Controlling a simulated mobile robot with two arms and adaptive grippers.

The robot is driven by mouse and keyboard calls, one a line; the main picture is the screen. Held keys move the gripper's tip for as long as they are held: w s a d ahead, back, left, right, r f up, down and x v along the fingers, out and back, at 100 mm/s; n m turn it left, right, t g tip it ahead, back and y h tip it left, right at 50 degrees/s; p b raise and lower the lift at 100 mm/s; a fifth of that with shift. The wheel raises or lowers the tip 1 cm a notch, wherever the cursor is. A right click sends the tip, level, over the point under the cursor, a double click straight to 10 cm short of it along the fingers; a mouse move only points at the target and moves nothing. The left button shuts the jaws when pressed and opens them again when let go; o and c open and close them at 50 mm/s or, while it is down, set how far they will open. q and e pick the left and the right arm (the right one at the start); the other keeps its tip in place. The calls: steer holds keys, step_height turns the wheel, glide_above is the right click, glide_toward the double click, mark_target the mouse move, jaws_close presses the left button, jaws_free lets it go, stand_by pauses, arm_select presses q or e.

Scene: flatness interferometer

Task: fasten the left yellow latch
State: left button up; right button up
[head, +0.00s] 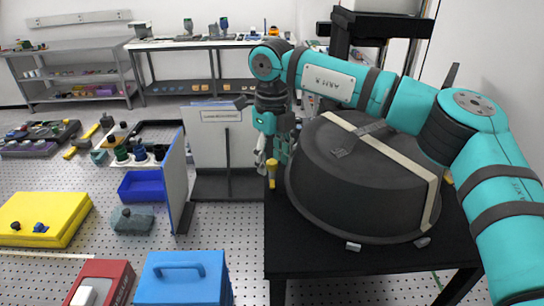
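The left yellow latch (272,174) stands roughly upright at the left edge of a large dark round housing (330,185) on a black table. My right gripper (271,154) points down just above and behind the latch. Its fingers are small and partly overlapped by the latch and the housing's edge, so I cannot tell if they touch the latch or how far apart they are. A bit of another yellow latch (448,178) shows at the housing's right side, partly behind my arm. My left gripper is out of view.
A cream strap crosses the housing's top. Small grey pieces (353,246) lie at its front edge on the black table (300,258). A white-grey panel (220,135) stands left of my gripper. A blue toolbox (185,280) and yellow case (45,215) sit lower left.

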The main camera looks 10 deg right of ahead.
jaws_close()
stand_by(0.3)
steer(key=n+b, duration=0.1)
steer(key=n, duration=0.6)
steer(key=shift+n+b, duration=0.3)
steer(key=n, duration=0.5)
steer(key=shift+r+n, duration=0.1)
steer(key=shift+n, duration=0.2)
steer(key=n, duration=0.4)
steer(key=shift+n, duration=0.3)
